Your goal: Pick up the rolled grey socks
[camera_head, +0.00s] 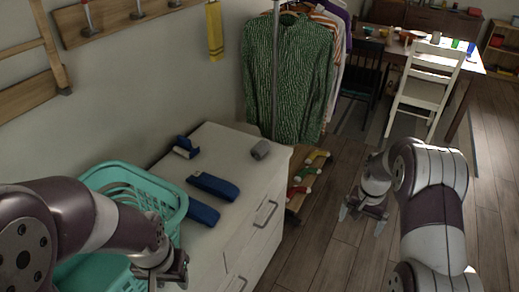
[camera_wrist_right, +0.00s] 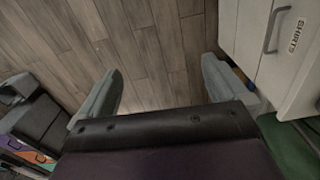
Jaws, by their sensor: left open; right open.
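The rolled grey socks (camera_head: 261,149) lie on the far right corner of the white dresser top (camera_head: 228,150) in the head view. My right gripper (camera_head: 362,215) is open and empty, to the right of the dresser and over the floor. In the right wrist view its two fingers (camera_wrist_right: 160,95) are spread with only wooden floor between them. My left gripper (camera_head: 165,272) is at the lower left, by the teal basket and the dresser's near end, well away from the socks. It is open, with its fingertips partly unclear.
Blue folded items (camera_head: 213,187) and a blue-and-white object (camera_head: 186,147) lie on the dresser. A teal basket (camera_head: 176,190) stands at its left. A clothes rack with a green shirt (camera_head: 288,80) stands behind. A labelled drawer front (camera_wrist_right: 290,45) is beside my right gripper.

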